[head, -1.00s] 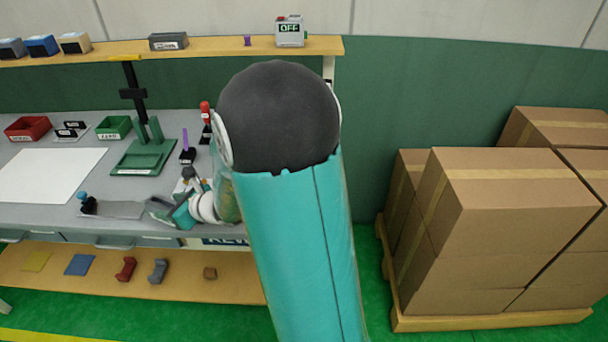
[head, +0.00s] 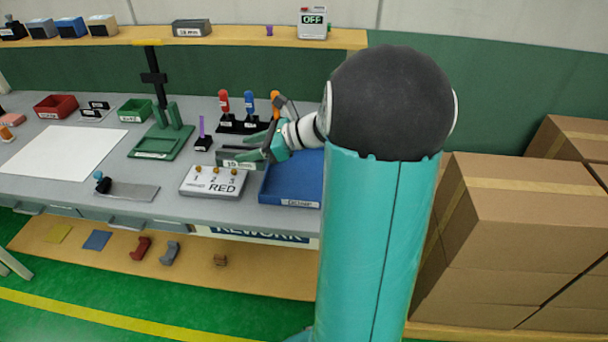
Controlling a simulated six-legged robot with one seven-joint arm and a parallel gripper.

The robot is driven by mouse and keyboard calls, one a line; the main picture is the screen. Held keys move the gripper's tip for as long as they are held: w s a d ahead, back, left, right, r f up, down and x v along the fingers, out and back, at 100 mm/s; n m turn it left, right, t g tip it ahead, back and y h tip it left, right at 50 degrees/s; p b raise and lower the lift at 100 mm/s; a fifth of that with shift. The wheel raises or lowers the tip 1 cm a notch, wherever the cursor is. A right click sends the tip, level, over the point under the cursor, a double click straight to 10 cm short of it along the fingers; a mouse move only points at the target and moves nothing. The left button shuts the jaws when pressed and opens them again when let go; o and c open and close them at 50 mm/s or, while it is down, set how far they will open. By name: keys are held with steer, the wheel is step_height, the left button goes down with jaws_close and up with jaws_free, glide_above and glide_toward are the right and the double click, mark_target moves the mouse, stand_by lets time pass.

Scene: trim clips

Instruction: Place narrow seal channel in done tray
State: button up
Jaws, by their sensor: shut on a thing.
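My gripper (head: 260,147) is above the bench, left of my arm's dark round joint. It is shut at the right end of a grey-green block labelled 15 mm, which I take to be the narrow seal channel (head: 236,163). The fingers partly cover that end. I cannot tell whether the channel is lifted or touches the bench. The done tray (head: 291,202) is blue, with a label on its front wall. It lies just right of the channel, and my arm hides its right side.
Behind stands a rack with red, blue and orange handles (head: 249,105). A purple post (head: 202,135) and a green fixture (head: 160,140) are left. Stacked cartons (head: 520,215) stand right of the bench.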

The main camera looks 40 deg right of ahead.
steer(key=s+d+f, duration=0.1)
steer(key=d+f, duration=0.1)
steer(key=d, duration=0.1)
steer(key=s+d+f, duration=0.2)
steer(key=d+f, duration=0.1)
steer(key=s+d+f, duration=0.2)
steer(key=d, duration=0.1)
steer(key=shift+d+f, duration=0.35)
steer(key=shift+f, duration=0.05)
steer(key=shift+s+d+f, duration=0.25)
steer(key=shift+d+f, duration=0.1)
steer(key=shift+f, duration=0.15)
steer(key=shift+s+d+f, duration=0.1)
steer(key=shift+f, duration=0.8)
steer(key=shift+s+d+f, duration=0.1)
steer(key=shift+f, duration=0.75)
steer(key=shift+f, duration=0.2)
steer(key=o, duration=1.1)
steer(key=shift+c, duration=0.2)
steer(key=shift+w+r, duration=0.1)
